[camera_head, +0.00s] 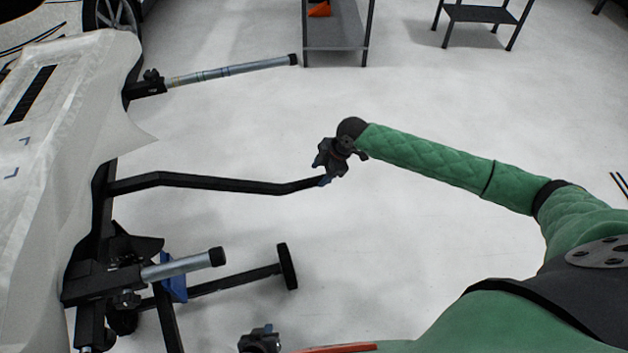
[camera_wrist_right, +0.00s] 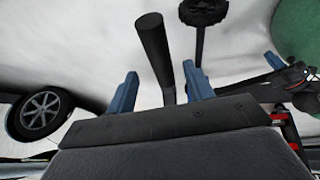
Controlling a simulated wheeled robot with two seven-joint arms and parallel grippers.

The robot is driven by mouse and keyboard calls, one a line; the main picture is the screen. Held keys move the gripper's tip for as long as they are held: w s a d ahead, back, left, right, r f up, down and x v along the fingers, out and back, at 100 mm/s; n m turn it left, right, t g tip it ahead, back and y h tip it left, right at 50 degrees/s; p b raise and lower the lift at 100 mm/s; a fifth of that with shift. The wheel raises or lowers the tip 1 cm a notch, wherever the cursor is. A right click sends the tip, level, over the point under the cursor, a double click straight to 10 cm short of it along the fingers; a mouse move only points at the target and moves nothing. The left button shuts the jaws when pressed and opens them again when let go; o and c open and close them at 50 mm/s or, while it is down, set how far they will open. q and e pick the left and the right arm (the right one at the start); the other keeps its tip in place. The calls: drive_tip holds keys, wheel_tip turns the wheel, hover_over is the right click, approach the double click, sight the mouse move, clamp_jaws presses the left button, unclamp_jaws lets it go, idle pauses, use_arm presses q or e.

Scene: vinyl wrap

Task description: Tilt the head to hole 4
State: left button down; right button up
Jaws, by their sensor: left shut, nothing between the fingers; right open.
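The stand's tilting head shows as a black frame (camera_head: 103,200) at the left, bearing a large white panel (camera_head: 95,90). A long black bar (camera_head: 215,184) reaches right from it. My right gripper (camera_head: 325,180) is at the bar's free end. In the right wrist view, its blue fingers are open (camera_wrist_right: 160,92), with the black bar (camera_wrist_right: 158,50) appearing between them; I cannot tell whether they touch it. My left gripper (camera_head: 259,338) is low at the bottom edge, shut and empty, partly cut off. I cannot make out any numbered holes.
Grey tubes with black ends stick out above (camera_head: 230,72) and below (camera_head: 185,264) the bar. A stand leg ends in a black foot (camera_head: 288,266). A car wheel (camera_head: 112,14) and a grey shelf (camera_head: 336,35) stand at the back. The middle floor is clear.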

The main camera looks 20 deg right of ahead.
sight(315, 180)
use_arm(q)
drive_tip(key=shift+f, duration=0.2)
use_arm(e)
drive_tip(key=shift+x, duration=2.45)
use_arm(q)
drive_tip(key=shift+s, duration=0.1)
